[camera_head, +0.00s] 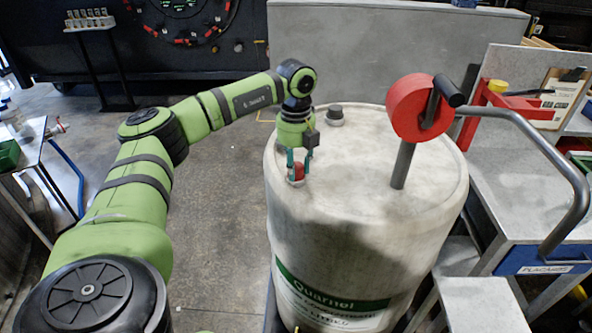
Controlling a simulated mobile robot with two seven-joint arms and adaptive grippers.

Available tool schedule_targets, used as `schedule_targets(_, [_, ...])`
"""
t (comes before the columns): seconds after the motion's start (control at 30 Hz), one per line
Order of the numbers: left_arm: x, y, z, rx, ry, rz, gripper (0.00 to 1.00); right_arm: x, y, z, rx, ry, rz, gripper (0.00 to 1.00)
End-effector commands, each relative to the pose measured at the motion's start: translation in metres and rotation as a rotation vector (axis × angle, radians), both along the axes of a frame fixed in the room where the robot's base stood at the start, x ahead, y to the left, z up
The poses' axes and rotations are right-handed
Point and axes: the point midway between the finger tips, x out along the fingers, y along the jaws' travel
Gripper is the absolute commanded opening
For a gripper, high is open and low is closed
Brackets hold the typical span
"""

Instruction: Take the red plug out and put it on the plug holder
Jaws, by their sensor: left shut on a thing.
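My left gripper (299,162) points down over the left part of the top of a large white drum (350,240). Its teal fingers are closed around the red plug (298,172). The plug is at a round fitting (295,182) near the drum's left rim. I cannot tell whether the plug is seated in the fitting or just clear of it. I cannot make out for certain which thing is the plug holder. My right gripper is not in view.
A grey cap (335,115) and a hand pump with a red wheel (412,108) stand on the drum. A small stand (90,22) is at the upper left. The floor left of the drum is clear.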

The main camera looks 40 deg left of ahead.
Motion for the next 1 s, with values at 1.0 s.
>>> schedule_targets(1.0, [0.000, 0.000, 0.000, -0.001, 0.002, 0.719, 0.02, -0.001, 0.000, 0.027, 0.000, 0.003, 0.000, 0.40])
